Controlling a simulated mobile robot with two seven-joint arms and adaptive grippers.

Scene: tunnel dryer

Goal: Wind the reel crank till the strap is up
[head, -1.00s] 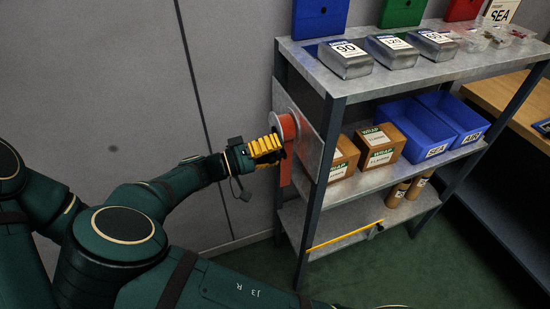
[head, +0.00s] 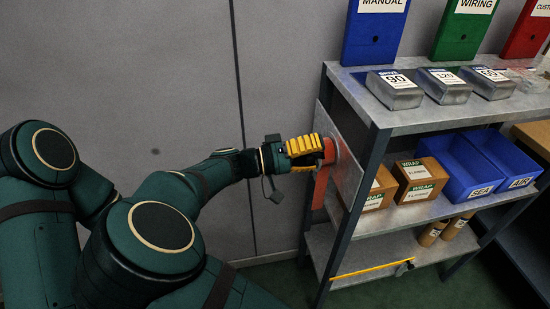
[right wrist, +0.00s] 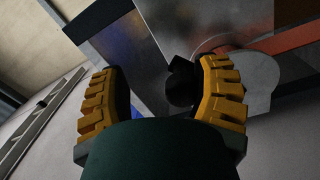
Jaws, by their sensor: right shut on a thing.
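The reel (head: 343,152) is on a grey plate at the left end of the metal shelf. An orange-red strap (head: 320,188) hangs down from it. In the head view my right gripper (head: 318,152) is at the reel's left side, and its yellow fingers hide much of the crank. In the right wrist view a dark crank knob (right wrist: 180,82) sits between the fingers of the gripper (right wrist: 163,85), closer to the right finger. The gripper is shut on this knob. The strap (right wrist: 295,38) also crosses the upper right there. My left gripper is out of view.
The shelf (head: 420,118) holds metal boxes on top, and cardboard boxes (head: 418,178) and blue bins (head: 468,180) below. A yellow rod (head: 370,270) lies on the lowest level. A grey wall is behind; the floor left of the shelf is clear.

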